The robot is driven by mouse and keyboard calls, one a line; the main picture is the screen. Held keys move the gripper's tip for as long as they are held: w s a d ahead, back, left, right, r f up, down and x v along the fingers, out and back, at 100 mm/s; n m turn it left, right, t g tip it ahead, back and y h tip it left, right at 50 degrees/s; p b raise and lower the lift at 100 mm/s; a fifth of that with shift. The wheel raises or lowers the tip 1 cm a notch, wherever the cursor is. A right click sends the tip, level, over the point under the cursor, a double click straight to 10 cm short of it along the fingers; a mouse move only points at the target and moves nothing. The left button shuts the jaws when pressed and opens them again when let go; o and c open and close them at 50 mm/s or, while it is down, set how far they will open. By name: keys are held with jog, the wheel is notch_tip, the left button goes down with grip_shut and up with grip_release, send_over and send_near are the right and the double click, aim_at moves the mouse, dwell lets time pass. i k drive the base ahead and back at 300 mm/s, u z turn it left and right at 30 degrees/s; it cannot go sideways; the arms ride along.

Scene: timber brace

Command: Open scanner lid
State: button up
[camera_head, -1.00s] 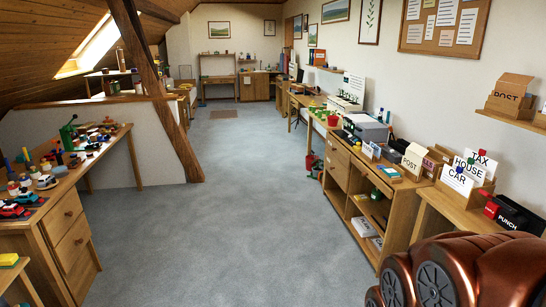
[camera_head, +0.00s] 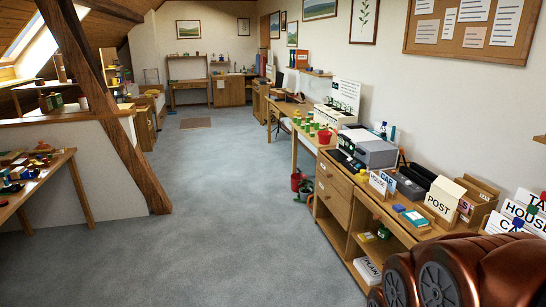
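A grey boxy machine (camera_head: 376,155), which looks like the scanner, stands on the long wooden cabinet along the right wall. Its top looks flat and closed, though it is too small to make out the lid edge. A dark part shows at its left front. My gripper is not in view. Copper-coloured rounded parts at the lower right keep their place in the picture and look like my own folded arm.
The wooden cabinet (camera_head: 336,205) also bears a POST box (camera_head: 440,202), label cards and small items. A timber brace (camera_head: 110,115) rises at left. The grey carpet (camera_head: 220,190) between is clear.

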aim_at(361, 135)
jog(key=u, duration=0.05)
jog(key=i, duration=4.35)
jog(key=u, duration=0.2)
